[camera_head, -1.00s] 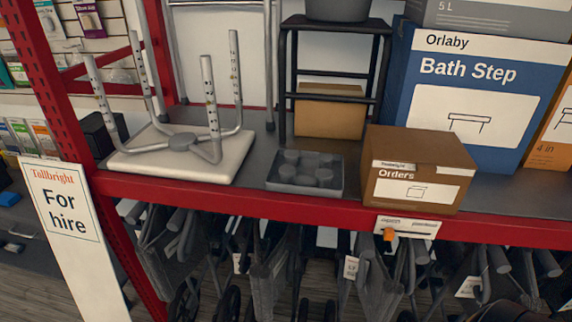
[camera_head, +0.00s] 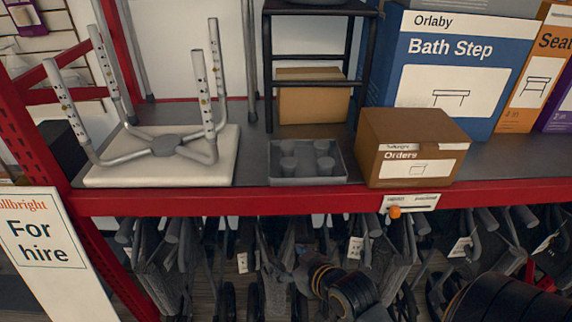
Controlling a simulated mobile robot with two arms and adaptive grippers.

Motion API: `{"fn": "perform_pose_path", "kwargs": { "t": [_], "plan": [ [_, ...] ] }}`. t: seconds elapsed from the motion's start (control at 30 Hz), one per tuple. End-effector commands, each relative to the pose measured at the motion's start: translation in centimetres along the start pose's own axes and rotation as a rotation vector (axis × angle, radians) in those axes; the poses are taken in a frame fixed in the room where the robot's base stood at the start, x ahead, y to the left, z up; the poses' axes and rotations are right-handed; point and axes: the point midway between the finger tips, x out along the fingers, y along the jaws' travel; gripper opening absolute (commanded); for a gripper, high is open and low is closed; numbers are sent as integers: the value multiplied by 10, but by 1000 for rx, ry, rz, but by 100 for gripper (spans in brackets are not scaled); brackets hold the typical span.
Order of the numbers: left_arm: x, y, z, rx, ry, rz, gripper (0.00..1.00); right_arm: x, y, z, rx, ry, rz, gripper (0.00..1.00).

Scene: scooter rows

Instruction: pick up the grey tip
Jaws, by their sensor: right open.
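Several grey tips (camera_head: 289,165) stand in a shallow grey tray (camera_head: 308,181) on the shelf, left of the brown Orders box. They look alike, and I cannot tell one apart as the grey tip. My right gripper (camera_head: 303,273) is low in the picture, in front of and below the shelf edge, under the tray and apart from it. It is open, with its fingers small and dark against the folded frames. My left gripper is not in view.
The red shelf edge (camera_head: 290,201) runs between my right gripper and the tray. The Orders box (camera_head: 414,135) stands close on the tray's right. An upturned white stool (camera_head: 110,174) is on its left, and a black stand (camera_head: 318,84) is behind. Folded walkers or scooters fill the space below.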

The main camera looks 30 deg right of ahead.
Motion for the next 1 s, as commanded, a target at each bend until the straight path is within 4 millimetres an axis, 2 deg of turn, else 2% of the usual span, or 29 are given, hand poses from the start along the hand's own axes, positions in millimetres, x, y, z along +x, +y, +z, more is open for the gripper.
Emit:
{"fn": "perform_pose_path", "kwargs": {
  "t": [0.1,0.27,0.5,0.67,0.77,1.0],
  "plan": [
    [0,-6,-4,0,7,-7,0,2,13,-19,13,84,22,70],
    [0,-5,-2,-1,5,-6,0,0,36,-52,32,231,67,70],
    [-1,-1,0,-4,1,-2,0,-16,81,-105,67,480,162,70],
    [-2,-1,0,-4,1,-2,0,-25,99,-123,77,570,203,70],
    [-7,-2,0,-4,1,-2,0,-17,103,-133,79,580,207,70],
    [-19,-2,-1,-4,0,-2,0,22,112,-159,78,578,205,70]
  ]
}}
